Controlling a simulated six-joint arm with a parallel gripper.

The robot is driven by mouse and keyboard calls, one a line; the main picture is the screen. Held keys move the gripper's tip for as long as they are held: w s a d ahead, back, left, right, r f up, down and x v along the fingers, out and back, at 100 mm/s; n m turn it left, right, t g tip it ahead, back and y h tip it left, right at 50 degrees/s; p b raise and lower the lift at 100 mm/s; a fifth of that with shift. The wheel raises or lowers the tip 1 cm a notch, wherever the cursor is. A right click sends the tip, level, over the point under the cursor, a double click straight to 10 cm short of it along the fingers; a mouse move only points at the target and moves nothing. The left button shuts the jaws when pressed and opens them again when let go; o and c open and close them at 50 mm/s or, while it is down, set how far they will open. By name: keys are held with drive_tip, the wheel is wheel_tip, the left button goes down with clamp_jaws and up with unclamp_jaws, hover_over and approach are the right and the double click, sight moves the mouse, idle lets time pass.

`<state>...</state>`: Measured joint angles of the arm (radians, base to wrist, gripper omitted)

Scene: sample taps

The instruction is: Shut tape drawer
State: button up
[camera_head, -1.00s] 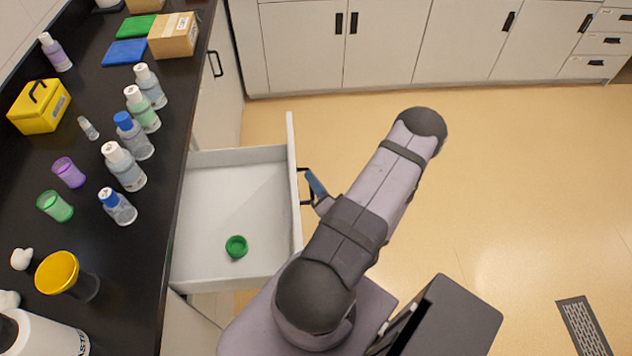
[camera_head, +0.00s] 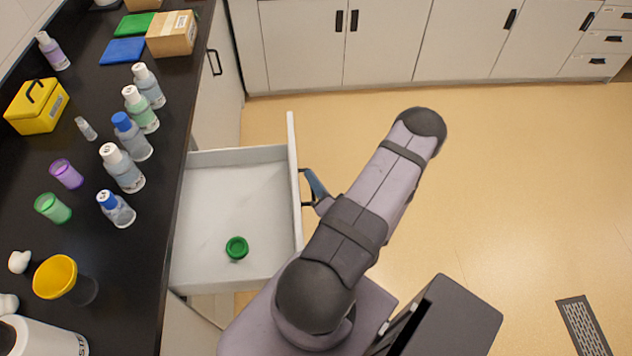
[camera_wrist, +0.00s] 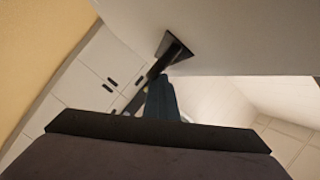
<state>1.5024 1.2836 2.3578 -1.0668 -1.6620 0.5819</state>
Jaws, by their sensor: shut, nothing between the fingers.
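The white drawer (camera_head: 215,280) stands pulled out from under the black counter. A green tape roll (camera_head: 237,248) lies inside it near the front-right corner of the picture's view of the tray. The dark bar handle (camera_head: 302,188) is on the drawer's outer face; it also shows in the wrist view (camera_wrist: 175,50). My gripper (camera_head: 313,184) is shut and empty, with its bluish fingertips right at the handle. In the wrist view the fingers (camera_wrist: 161,98) overlap the handle's lower end; whether they touch it I cannot tell.
White cabinets (camera_head: 380,45) line the back. The tan floor (camera_head: 520,190) at right is clear, apart from a grate (camera_head: 585,325).

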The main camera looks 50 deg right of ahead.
drive_tip(key=shift+s+d+f, duration=0.15)
drive_tip(key=shift+s+f, duration=0.05)
drive_tip(key=shift+f, duration=0.25)
drive_tip(key=shift+o, duration=0.2)
drive_tip(key=shift+s+a+f+b, duration=0.1)
drive_tip(key=shift+s+a+b, duration=0.15)
drive_tip(key=shift+s, duration=0.3)
drive_tip(key=r+b+v, duration=0.1)
drive_tip(key=v, duration=0.5)
drive_tip(key=shift+w+a, duration=0.2)
drive_tip(key=shift+a, duration=0.05)
